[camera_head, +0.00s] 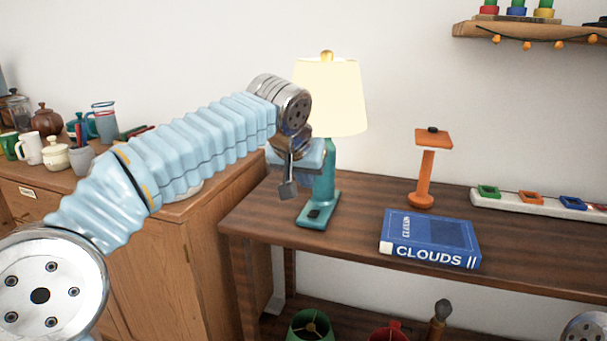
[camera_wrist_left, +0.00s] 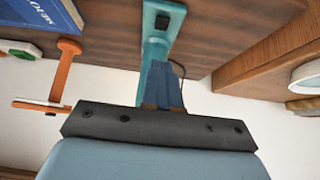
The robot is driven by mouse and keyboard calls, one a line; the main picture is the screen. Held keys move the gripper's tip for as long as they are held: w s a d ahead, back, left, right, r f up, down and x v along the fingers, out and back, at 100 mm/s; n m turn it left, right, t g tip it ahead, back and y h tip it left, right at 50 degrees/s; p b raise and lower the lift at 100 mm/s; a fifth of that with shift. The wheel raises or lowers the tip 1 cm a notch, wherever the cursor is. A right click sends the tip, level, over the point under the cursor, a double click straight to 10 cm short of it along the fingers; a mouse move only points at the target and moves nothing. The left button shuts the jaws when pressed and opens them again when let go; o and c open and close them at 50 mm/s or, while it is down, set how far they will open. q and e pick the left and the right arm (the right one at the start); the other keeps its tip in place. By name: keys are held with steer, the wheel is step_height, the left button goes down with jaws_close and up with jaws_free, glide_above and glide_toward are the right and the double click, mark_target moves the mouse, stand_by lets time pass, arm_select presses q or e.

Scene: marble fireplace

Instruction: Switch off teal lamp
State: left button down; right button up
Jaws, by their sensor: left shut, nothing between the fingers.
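The teal lamp (camera_head: 321,185) stands at the left end of the dark wooden table. Its cream shade (camera_head: 331,95) glows, so it looks lit. A black switch (camera_head: 314,213) sits on the front of its base; the switch also shows in the left wrist view (camera_wrist_left: 162,21). My left gripper (camera_head: 288,190) is shut and empty, pointing down, just left of the lamp's stem and above the base. Its fingers in the left wrist view (camera_wrist_left: 162,90) overlap the stem; contact cannot be told. Part of the stem is hidden by my gripper. My right gripper does not show.
A blue book (camera_head: 430,238) lies right of the lamp on the table (camera_head: 350,225). An orange stand (camera_head: 426,175) is behind it, with a white strip (camera_head: 540,203) further right. A wooden cabinet (camera_head: 150,260) with crockery is at left. Table space between lamp and book is clear.

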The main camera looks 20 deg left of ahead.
arm_select(q)
glide_above(312, 214)
steer(key=s, duration=0.2)
steer(key=f, duration=0.4)
steer(key=shift+w+f, duration=0.25)
steer(key=shift+f, duration=0.1)
steer(key=shift+s+f+b, duration=0.15)
steer(key=shift+f, duration=0.45)
steer(key=shift+s+f+b, duration=0.15)
steer(key=shift+f, duration=1.05)
